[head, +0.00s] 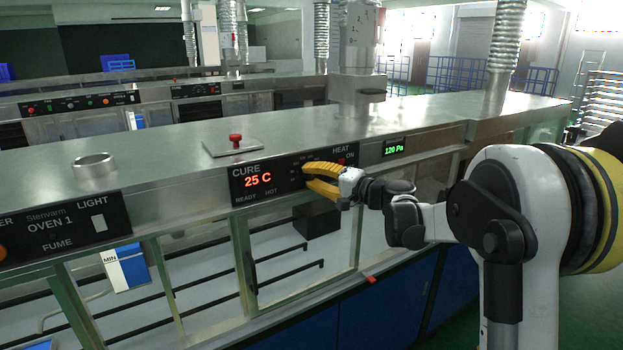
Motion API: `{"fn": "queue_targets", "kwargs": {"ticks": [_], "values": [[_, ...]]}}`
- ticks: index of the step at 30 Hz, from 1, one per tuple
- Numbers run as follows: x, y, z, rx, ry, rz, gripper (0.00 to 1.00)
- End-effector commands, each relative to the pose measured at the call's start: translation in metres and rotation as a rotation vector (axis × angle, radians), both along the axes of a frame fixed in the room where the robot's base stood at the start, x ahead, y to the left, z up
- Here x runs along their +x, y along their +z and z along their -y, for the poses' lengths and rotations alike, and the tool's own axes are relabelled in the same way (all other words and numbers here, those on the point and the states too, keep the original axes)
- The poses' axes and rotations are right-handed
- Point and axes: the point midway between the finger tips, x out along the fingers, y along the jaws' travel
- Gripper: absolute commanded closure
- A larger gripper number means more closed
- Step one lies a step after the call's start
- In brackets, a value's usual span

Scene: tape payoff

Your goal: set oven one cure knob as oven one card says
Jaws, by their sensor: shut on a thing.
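The oven one panel (50,232) reads "OVEN 1" at the left. To its right, the black cure panel (240,192) shows "25 C" in red digits, with the words CURE, READY, HOT and HEAT ON. My gripper (308,176) has its yellow fingers at the dial marks on the right of this panel. It is shut on the cure knob, which the fingers hide, so its pointer cannot be read. I cannot make out any card for oven one with a readable setting.
A red button (235,139) on a plate and a metal ring (95,168) are on the oven top. A green display (394,146) reads "120 Pa". A white and blue item (126,268) marked "MIN" shows low left. Glass panes run below the panels.

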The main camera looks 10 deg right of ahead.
Motion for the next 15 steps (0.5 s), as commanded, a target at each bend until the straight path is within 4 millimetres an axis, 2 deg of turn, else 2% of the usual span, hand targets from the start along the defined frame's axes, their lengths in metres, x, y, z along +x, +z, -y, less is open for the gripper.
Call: {"fn": "queue_targets", "kwargs": {"ticks": [14, 15], "values": [[0.0004, 0.0015, -0.0010, 0.013, 0.001, -0.003, 1.00], [0.0004, 0.0015, -0.0009, 0.013, 0.001, -0.003, 0.63]]}}
